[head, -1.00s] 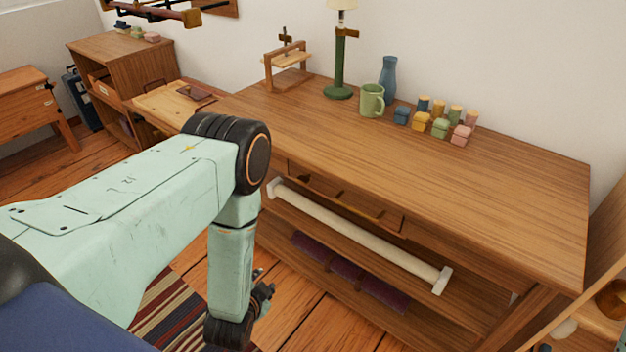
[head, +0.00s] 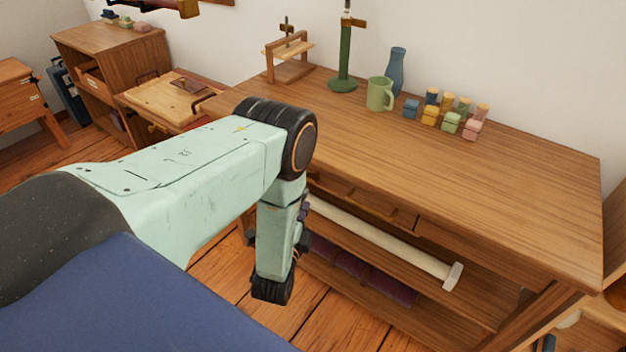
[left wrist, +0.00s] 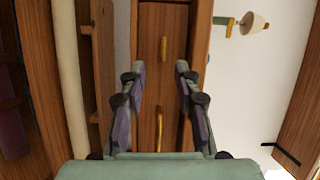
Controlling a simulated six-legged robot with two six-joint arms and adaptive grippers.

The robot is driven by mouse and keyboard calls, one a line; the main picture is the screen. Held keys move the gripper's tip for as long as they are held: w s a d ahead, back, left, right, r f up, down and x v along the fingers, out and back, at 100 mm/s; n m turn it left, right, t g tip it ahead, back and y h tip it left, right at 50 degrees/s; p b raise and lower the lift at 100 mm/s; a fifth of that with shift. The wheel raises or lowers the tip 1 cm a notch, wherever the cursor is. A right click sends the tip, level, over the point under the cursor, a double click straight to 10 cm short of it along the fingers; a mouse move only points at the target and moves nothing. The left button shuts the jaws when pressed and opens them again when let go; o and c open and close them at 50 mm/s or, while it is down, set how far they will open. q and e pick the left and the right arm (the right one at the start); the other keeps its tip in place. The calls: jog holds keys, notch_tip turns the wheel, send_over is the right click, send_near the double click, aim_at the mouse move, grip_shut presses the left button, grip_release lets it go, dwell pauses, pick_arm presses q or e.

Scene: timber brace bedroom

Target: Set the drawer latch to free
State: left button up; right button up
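The drawer front (head: 402,217) is under the edge of the wooden desk, to the right of my left forearm. In the left wrist view, the drawer front (left wrist: 173,85) runs upright with two brass fittings, one farther up (left wrist: 163,48) and one lower (left wrist: 158,130). I cannot tell which one is the latch or how it is set. My left gripper (left wrist: 160,68) is open and empty, its fingers on either side of the drawer front's strip in the picture, apparently short of it. In the head view my forearm mostly hides this gripper. My right gripper is not in view.
The desk top (head: 470,180) overhangs the drawer. A pale roll (head: 390,240) lies on the rail below it, with purple cloth (head: 370,275) on the lower shelf. A green mug (head: 380,94), blue vase (head: 396,72) and small blocks stand towards the back.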

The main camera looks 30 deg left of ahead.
aim_at(311, 181)
pick_arm(q)
jog(key=shift+m, duration=0.4)
jog(key=b+x, duration=0.2)
jog(key=x, duration=0.5)
jog(key=shift+w+a+r, duration=0.1)
jog(key=shift+w+r, duration=0.1)
jog(key=shift+w, duration=0.2)
jog(key=shift+c, duration=0.5)
grip_shut()
